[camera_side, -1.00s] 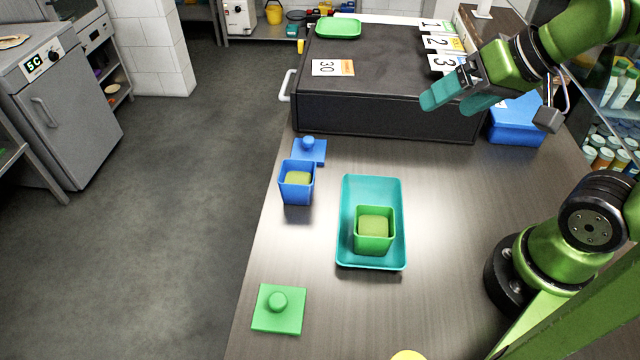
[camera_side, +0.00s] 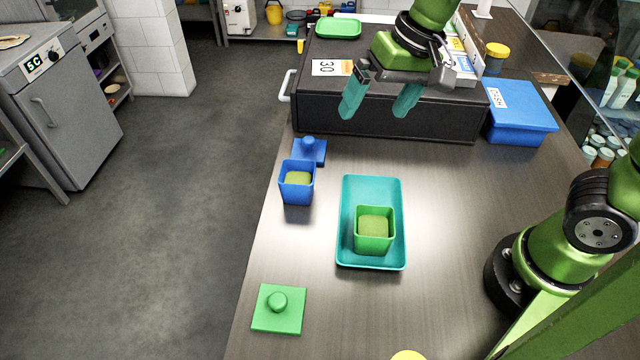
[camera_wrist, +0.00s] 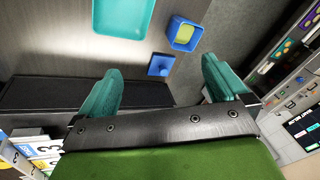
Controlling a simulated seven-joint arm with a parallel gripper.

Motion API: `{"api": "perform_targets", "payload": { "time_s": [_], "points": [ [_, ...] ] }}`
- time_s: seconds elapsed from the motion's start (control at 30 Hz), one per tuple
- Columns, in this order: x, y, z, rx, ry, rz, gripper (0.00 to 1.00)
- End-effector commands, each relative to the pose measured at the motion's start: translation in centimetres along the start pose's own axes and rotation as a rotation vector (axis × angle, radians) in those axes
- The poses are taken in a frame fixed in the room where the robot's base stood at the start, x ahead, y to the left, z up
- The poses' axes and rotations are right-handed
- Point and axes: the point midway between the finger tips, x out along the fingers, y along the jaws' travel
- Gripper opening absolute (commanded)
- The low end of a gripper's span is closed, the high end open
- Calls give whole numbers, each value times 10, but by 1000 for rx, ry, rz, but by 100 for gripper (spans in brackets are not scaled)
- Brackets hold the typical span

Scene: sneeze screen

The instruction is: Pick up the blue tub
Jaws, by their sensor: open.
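The blue tub (camera_side: 297,190) stands upright and uncovered on the counter, left of the teal tray, with yellowish contents inside. It also shows in the wrist view (camera_wrist: 184,34), at the top right of centre. Its blue lid (camera_side: 312,152) with a round knob lies just behind it; the lid shows in the wrist view too (camera_wrist: 160,67). My gripper (camera_side: 380,106) is open and empty, with teal fingers pointing down, in front of the black box and up and to the right of the tub. In the wrist view the fingers (camera_wrist: 165,92) are spread wide with nothing between them.
A teal tray (camera_side: 354,256) holds a green tub (camera_side: 374,243). A green lid (camera_side: 278,318) lies at the front left. The black box (camera_side: 330,110) fills the back, with a blue case (camera_side: 521,122) to its right. The counter's left edge is close to the blue tub.

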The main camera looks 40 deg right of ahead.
Motion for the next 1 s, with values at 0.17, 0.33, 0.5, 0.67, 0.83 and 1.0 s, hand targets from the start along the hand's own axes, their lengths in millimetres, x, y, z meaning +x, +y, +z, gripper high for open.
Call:
{"api": "perform_targets", "payload": {
  "time_s": [0.17, 0.33, 0.5, 0.67, 0.83, 1.0],
  "points": [
    [45, -46, -29, 84, -115, 109, 100],
    [86, -84, -48, 219, -158, 229, 100],
    [91, -103, -67, 399, -131, 294, 100],
    [87, -102, -65, 503, -128, 313, 100],
    [114, -93, -59, 504, -129, 315, 100],
    [150, -83, -52, 503, -128, 314, 100]
  ]
}}
